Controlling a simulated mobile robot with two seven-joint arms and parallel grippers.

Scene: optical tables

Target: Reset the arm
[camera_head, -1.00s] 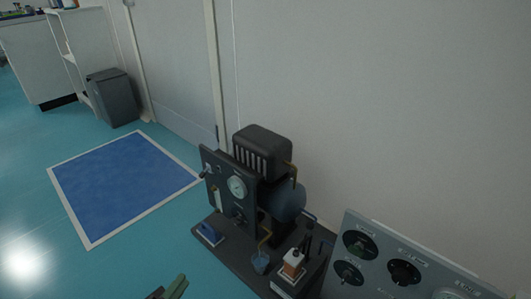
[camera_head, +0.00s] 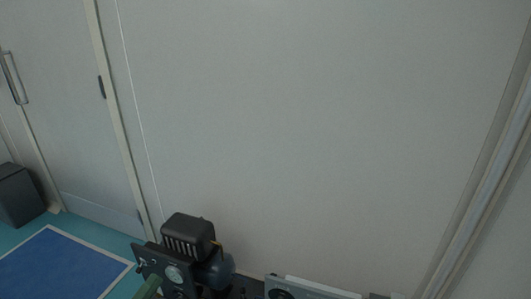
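My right gripper is not in view.
The machine has a gauge and a tank, and stands by a plain wall (camera_head: 320,130). A grey control panel (camera_head: 310,290) is partly cut off at the bottom. A door (camera_head: 60,110), a dark bin (camera_head: 18,197) and a blue floor mat (camera_head: 60,265) are at left.

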